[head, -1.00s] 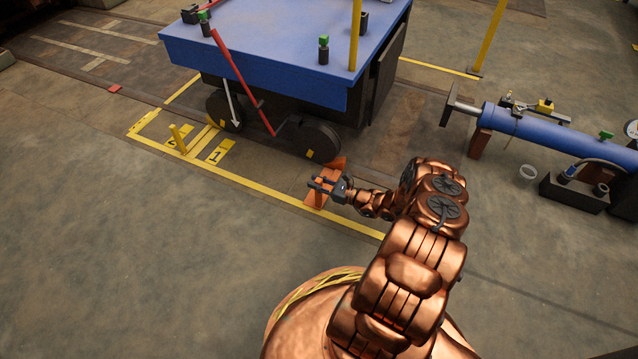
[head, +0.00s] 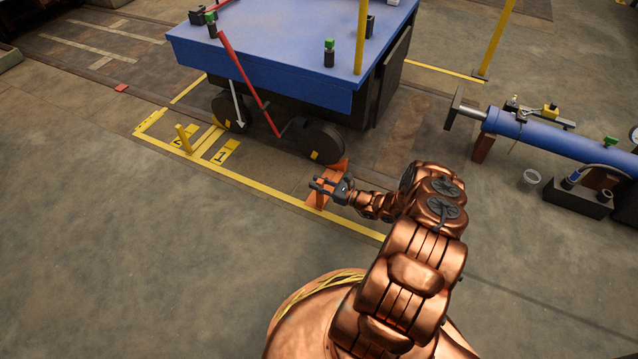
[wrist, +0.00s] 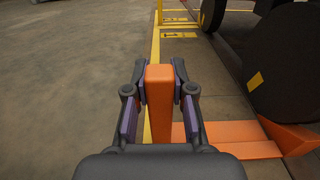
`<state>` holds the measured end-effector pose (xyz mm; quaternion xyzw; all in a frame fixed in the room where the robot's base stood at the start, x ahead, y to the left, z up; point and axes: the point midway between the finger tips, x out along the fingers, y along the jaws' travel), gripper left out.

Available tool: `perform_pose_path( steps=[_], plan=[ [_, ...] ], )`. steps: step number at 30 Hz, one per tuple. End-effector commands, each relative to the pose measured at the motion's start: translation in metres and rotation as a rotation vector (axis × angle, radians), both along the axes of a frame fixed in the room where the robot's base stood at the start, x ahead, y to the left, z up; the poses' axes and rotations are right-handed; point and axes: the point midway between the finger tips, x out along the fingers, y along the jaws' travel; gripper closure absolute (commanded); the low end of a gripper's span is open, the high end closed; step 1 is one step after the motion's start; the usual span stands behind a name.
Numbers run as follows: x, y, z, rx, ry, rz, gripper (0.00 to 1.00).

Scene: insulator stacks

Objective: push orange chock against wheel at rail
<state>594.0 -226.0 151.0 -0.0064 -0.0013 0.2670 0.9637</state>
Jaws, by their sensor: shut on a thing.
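The orange chock (head: 316,201) is on the floor at the near side of the blue cart, beside the near black wheel (head: 322,139). In the wrist view its upright orange handle (wrist: 159,100) stands between my gripper's fingers, and its flat orange base (wrist: 235,139) reaches right to a wedge under the wheel (wrist: 288,62). The wedge looks close to the wheel; I cannot tell whether they touch. My gripper (head: 322,187) is shut on the handle; it also shows in the wrist view (wrist: 160,88).
The blue cart (head: 265,60) has a red lever (head: 243,75) and yellow posts. The floor at left is clear.

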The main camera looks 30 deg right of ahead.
Motion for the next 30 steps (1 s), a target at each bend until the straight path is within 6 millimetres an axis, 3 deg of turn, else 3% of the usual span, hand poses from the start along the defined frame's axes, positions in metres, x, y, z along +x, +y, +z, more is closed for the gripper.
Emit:
perform_pose_path(
  steps=[12, 13, 21, 30],
  plan=[
    [0.0030, 0.0012, 0.0014, -0.002, -0.003, 0.001, 1.00],
    [0.0030, 0.0012, 0.0014, -0.002, -0.003, 0.001, 0.75],
    [0.0026, 0.0013, 0.0008, -0.001, -0.002, 0.000, 0.47],
    [0.0017, 0.0011, -0.0002, 0.001, 0.001, 0.000, 0.47]
  ],
)
